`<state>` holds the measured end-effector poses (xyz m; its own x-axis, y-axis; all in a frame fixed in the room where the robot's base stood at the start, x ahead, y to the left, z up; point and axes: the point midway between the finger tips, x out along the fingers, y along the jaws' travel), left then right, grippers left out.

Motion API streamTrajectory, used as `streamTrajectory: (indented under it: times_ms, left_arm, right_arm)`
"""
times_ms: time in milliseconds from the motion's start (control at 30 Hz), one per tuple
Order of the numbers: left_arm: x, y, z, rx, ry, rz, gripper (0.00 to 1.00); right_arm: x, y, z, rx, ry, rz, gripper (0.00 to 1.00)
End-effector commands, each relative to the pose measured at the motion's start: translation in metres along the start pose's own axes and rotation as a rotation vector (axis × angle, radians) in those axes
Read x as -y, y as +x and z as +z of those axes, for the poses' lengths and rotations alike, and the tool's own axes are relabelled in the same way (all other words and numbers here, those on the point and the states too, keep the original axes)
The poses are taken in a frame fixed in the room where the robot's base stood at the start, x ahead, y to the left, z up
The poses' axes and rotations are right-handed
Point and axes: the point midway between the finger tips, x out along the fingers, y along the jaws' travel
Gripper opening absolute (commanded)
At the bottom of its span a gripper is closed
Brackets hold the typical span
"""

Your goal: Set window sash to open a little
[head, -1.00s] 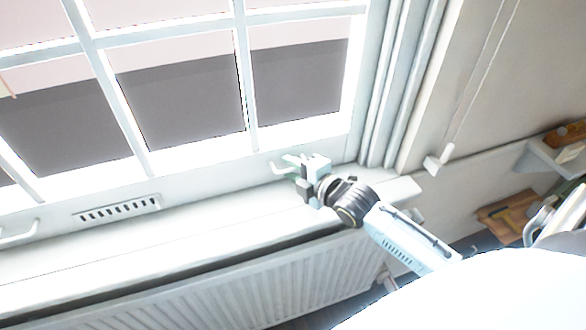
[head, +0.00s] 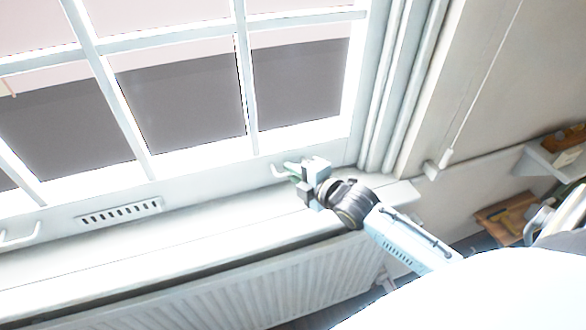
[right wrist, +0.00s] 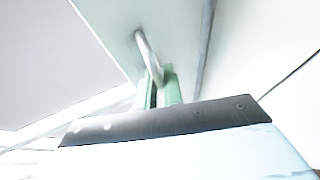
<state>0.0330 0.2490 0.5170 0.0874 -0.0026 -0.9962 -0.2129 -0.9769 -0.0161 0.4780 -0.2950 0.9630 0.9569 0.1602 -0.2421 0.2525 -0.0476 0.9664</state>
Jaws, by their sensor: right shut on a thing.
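The white window sash (head: 200,160) has several panes and stands above the sill in the head view. A white lift handle (head: 278,171) sits on its bottom rail at the right, and a second handle (head: 20,238) sits at the far left. My right gripper (head: 292,168) is at the right handle. In the right wrist view its green fingers (right wrist: 160,90) are shut on the handle (right wrist: 148,55), whose curved bar runs up from between them. The sash's bottom edge against the sill is hard to make out in the glare. My left gripper is not in view.
The sill (head: 180,235) runs below the window, with a ribbed radiator (head: 240,290) under it. A slotted vent (head: 120,212) is on the bottom rail. A cord with a white end (head: 446,157) hangs at the right, near a wall shelf (head: 550,160).

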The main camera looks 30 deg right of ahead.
Motion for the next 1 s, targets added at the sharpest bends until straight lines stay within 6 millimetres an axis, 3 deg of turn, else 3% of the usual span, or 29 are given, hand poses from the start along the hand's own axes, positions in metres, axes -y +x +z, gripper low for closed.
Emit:
streamTrajectory:
  times_ms: [33, 433, 633, 967, 1000]
  left_arm:
    - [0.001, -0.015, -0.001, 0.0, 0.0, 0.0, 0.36]
    - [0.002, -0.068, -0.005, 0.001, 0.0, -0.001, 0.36]
    - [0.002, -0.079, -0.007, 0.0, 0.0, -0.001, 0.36]
    - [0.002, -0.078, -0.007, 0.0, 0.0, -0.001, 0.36]
    - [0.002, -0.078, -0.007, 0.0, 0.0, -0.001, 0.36]
  right_arm:
    - [-0.028, -0.003, -0.001, -0.003, -0.01, 0.033, 0.0]
    - [-0.084, -0.016, -0.005, -0.004, -0.009, 0.039, 0.0]
    - [-0.095, -0.018, -0.006, -0.004, -0.008, 0.04, 0.0]
    - [-0.093, -0.018, -0.006, -0.003, -0.007, 0.037, 0.0]
    - [-0.093, -0.018, -0.006, -0.003, -0.007, 0.037, 0.1]
